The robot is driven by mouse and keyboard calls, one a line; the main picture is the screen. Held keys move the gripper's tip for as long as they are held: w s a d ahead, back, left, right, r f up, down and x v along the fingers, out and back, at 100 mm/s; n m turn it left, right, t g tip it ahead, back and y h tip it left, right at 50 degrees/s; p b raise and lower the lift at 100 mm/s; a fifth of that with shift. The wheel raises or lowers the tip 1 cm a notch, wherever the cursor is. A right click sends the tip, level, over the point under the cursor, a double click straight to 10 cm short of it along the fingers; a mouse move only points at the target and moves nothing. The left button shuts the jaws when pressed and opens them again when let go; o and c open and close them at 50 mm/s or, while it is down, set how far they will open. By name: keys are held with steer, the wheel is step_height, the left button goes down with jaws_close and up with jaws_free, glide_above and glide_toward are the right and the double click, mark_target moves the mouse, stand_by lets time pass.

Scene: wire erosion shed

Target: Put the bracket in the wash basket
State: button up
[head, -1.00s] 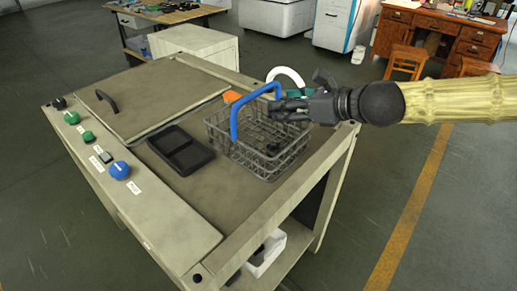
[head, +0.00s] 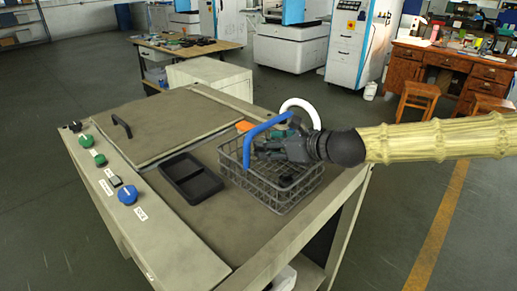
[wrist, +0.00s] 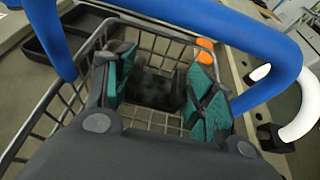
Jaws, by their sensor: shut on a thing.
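The wash basket (head: 283,203) is a grey wire basket with a raised blue handle (head: 247,150), standing on the bench top. In the wrist view its wire rim (wrist: 150,24) and the blue handle (wrist: 215,25) frame my gripper. My gripper (head: 260,151) reaches in from the right, low over the basket beside the handle. In the wrist view its teal-padded fingers (wrist: 160,90) are shut on a dark, blocky piece, which I take for the bracket (wrist: 155,88). The fingers hide its sides. In the head view the gripper and wires hide it.
A black two-part tray (head: 191,181) lies left of the basket. A white curved hose (head: 303,106) and an orange item (head: 244,126) are behind it. A handled lid (head: 165,120) covers the back left, and knobs (head: 127,195) line the left edge.

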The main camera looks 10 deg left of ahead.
steer(key=shift+x, duration=1.15)
steer(key=shift+w+a+f, duration=0.35)
steer(key=shift+a+f, duration=0.2)
steer(key=shift+a, duration=0.05)
steer(key=shift+w+a+f, duration=0.35)
steer(key=shift+a+f, duration=0.2)
steer(key=shift+a, duration=0.05)
steer(key=shift+f, duration=0.3)
steer(key=shift+f+b, duration=0.25)
steer(key=shift+b, duration=0.2)
steer(key=o, duration=1.4)
steer(key=shift+c, duration=0.2)
